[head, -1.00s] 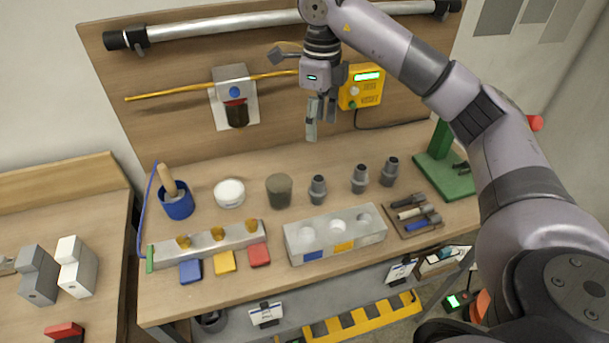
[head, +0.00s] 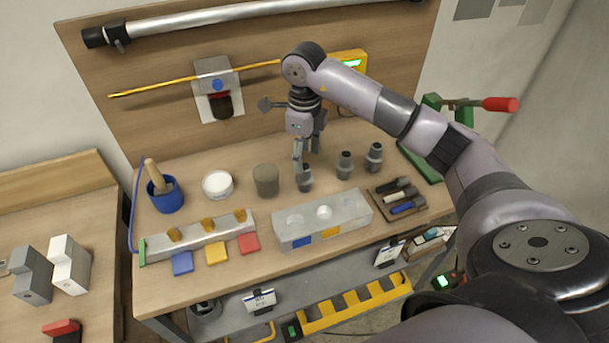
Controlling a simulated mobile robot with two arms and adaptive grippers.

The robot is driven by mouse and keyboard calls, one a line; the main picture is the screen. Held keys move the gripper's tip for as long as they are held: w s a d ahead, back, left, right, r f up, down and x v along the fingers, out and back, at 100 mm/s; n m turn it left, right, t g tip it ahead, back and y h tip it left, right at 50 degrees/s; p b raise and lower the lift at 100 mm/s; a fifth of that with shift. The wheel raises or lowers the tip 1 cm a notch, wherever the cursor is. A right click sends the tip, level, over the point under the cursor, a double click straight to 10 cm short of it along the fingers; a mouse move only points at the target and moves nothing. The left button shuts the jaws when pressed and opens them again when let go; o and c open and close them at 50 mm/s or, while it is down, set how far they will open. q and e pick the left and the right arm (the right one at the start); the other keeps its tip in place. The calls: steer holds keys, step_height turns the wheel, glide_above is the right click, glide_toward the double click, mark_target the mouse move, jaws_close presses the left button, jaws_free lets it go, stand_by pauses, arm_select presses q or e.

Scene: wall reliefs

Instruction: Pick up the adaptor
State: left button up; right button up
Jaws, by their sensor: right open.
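Three grey stepped fittings, which look like adaptors, stand upright in a row on the wooden workbench: a left one (head: 305,182), a middle one (head: 344,168) and a right one (head: 374,158). My right gripper (head: 304,160) points down, open, with its fingers right at the top of the left adaptor. One finger overlaps that adaptor's upper left side in the picture. I cannot tell whether they touch. The gripper partly hides the adaptor's top. My left gripper is not in view.
A grey block with round recesses (head: 325,222) lies in front of the adaptors. A brown-grey cylinder (head: 266,181) stands close on the left, then a white round tub (head: 217,185) and a blue pot (head: 167,198). A tool tray (head: 415,211) and a green stand (head: 420,160) are on the right.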

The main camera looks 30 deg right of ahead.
mark_target(304, 166)
step_height(304, 166, down, 4)
steer(key=shift+s+r+p, duration=0.1)
steer(key=shift+r+p, duration=0.1)
steer(key=shift+p, duration=0.7)
steer(key=shift+f, duration=0.6)
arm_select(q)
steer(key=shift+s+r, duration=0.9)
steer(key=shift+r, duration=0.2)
arm_select(e)
steer(key=shift+c, duration=0.5)
jaws_close()
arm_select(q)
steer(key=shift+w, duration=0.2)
arm_select(e)
steer(key=shift+r, duration=0.1)
